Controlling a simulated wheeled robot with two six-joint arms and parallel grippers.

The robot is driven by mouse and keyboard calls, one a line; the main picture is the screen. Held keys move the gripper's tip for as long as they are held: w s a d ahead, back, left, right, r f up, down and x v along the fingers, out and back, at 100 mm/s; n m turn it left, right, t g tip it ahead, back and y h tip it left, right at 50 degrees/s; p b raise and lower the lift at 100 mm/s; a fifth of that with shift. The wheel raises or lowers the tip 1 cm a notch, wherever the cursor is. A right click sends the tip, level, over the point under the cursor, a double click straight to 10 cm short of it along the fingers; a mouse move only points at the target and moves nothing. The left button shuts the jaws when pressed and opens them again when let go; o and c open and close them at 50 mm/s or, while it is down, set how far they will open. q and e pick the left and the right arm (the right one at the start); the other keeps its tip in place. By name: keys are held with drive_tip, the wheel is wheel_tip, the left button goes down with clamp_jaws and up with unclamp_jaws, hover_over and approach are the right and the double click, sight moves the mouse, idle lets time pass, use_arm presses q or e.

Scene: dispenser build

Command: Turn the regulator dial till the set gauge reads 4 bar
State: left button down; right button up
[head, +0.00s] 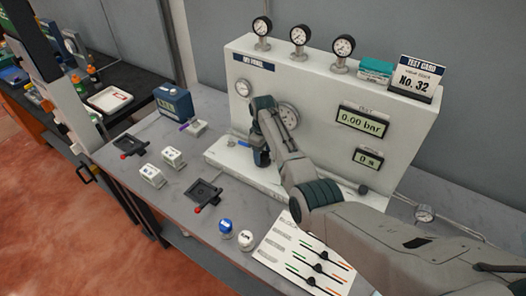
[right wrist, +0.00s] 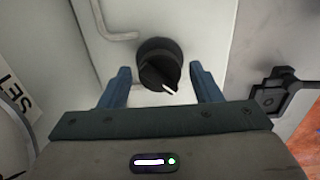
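In the right wrist view, the black round regulator dial (right wrist: 158,66) with a white pointer mark sits on the pale panel. My right gripper (right wrist: 160,78) is open, its two blue fingers on either side of the dial with visible gaps. In the head view, my right gripper (head: 262,156) is low at the panel front, and I cannot make out the dial there. Part of a round gauge (right wrist: 12,145) and a "SET" label (right wrist: 15,92) show at the wrist view's left edge; no needle shows. My left gripper is out of view.
The panel (head: 325,80) carries several gauges and a display (head: 361,121) reading 0.00 bar. A larger gauge (head: 288,115) is partly behind my right arm. White blocks, black fixtures (head: 204,192), two round caps and a card (head: 300,262) lie on the bench in front.

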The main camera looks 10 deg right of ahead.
drive_tip(key=c, duration=0.7)
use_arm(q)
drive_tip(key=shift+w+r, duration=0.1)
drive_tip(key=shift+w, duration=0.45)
use_arm(e)
drive_tip(key=shift+c, duration=0.3)
drive_tip(key=shift+m, duration=0.4)
drive_tip(key=m, duration=0.5)
drive_tip(key=shift+m, duration=0.3)
drive_tip(key=m, duration=0.6)
drive_tip(key=shift+r, duration=0.1)
drive_tip(key=m, duration=0.7)
drive_tip(key=shift+w+m, duration=0.1)
drive_tip(key=shift+m, duration=0.2)
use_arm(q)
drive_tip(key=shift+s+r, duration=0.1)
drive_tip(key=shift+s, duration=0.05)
use_arm(e)
drive_tip(key=m, duration=0.6)
drive_tip(key=shift+m, duration=0.3)
